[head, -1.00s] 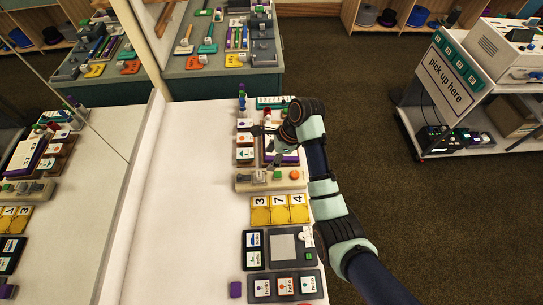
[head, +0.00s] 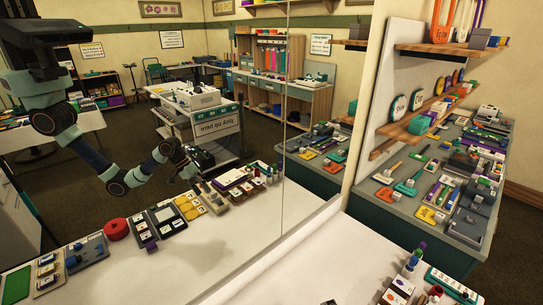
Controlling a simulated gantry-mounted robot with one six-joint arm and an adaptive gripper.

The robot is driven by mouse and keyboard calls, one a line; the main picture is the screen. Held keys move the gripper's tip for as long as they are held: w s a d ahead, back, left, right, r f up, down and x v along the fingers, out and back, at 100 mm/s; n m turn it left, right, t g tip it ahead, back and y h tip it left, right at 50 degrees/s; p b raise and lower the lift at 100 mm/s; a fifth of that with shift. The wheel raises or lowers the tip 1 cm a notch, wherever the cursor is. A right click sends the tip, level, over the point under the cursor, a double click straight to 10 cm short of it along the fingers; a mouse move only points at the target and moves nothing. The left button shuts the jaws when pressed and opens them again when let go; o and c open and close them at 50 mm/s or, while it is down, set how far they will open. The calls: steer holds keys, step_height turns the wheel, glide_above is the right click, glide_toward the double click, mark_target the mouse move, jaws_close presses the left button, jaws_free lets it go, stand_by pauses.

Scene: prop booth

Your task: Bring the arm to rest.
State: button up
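The head view now looks into a large mirror beside the white table (head: 345,250). My arm shows there only as a reflection, at the left, bent with its end low over the mirrored row of props. The reflection of my gripper (head: 186,168) is small and dark, near the far end of that row. I cannot tell whether its fingers are open or shut, or whether it touches anything. Direct sight of my gripper is outside the picture, apart from a possible dark sliver at the bottom edge.
Upright coloured pieces (head: 414,262), a card tray (head: 396,291) and a teal strip (head: 451,284) stand at the table's near right. Beyond is a grey counter (head: 420,178) crowded with props, under wooden shelves (head: 432,112). The visible white tabletop left of these is mostly clear.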

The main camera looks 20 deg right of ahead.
steer(key=a+r+n+t, duration=0.2)
steer(key=a+r+n, duration=0.3)
steer(key=a, duration=0.4)
steer(key=a+r+n+t+y, duration=0.1)
steer(key=a+r+n+t, duration=0.1)
steer(key=a+r+n, duration=0.4)
steer(key=a+r+n+t, duration=0.2)
steer(key=a+n, duration=0.5)
steer(key=a, duration=0.4)
step_height(320, 180, up, 26)
steer(key=s+p, duration=0.1)
steer(key=p, duration=2.4)
steer(key=shift+a+r+n+p, duration=0.15)
steer(key=shift+a+n+p, duration=0.05)
steer(key=shift+n+p, duration=0.2)
